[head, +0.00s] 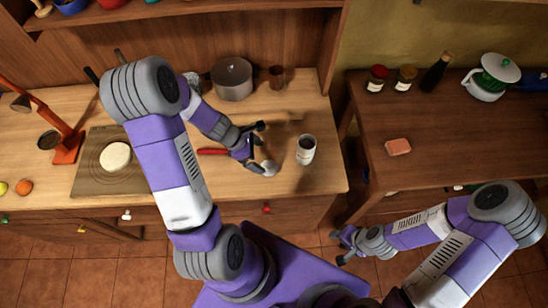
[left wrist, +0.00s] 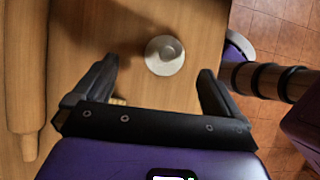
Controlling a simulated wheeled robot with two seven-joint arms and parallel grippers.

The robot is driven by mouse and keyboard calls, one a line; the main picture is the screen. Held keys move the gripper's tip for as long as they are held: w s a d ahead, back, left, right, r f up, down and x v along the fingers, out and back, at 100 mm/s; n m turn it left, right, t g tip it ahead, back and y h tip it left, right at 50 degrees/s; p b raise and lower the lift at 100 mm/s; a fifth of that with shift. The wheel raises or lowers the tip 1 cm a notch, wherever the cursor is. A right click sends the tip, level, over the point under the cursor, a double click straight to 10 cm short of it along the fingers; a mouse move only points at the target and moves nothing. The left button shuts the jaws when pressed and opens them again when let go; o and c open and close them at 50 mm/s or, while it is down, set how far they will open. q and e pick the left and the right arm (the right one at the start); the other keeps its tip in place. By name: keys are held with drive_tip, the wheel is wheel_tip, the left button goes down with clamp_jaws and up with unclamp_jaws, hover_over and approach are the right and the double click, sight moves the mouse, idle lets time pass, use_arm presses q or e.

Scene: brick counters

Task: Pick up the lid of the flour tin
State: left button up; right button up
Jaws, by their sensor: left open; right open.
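The flour tin seems to be the pale upright tin (head: 306,149) near the right end of the left counter; its top looks dark and open. A small pale round piece (head: 268,167), probably its lid, lies on the counter left of the tin, near the front edge. In the left wrist view the lid (left wrist: 165,56) is a whitish disc with a raised grey centre. My left gripper (head: 259,148) is open above the counter; the disc appears between and beyond its fingertips, apart from both. My right gripper (head: 342,245) is open and empty in front of the counters.
A red-handled tool (head: 212,151) lies left of my left gripper. A pot (head: 232,79) and brown cup (head: 276,77) stand behind. A wooden rolling pin (left wrist: 25,75) lies left in the wrist view. The right counter (head: 440,150) holds a sponge-like block (head: 398,147).

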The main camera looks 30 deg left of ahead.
sight(269, 164)
use_arm(q)
drive_tip(key=x, duration=0.2)
drive_tip(key=b+x, duration=0.1)
drive_tip(key=s+b+x, duration=0.1)
drive_tip(key=x, duration=0.1)
drive_tip(key=shift+w+d+f, duration=0.15)
drive_tip(key=shift+d+f, duration=0.15)
drive_tip(key=shift+d, duration=0.25)
drive_tip(key=shift+w+d+f, duration=0.15)
drive_tip(key=shift+w+f, duration=0.05)
drive_tip(key=shift+f, duration=0.1)
drive_tip(key=shift+r, duration=0.1)
drive_tip(key=c, duration=1.1)
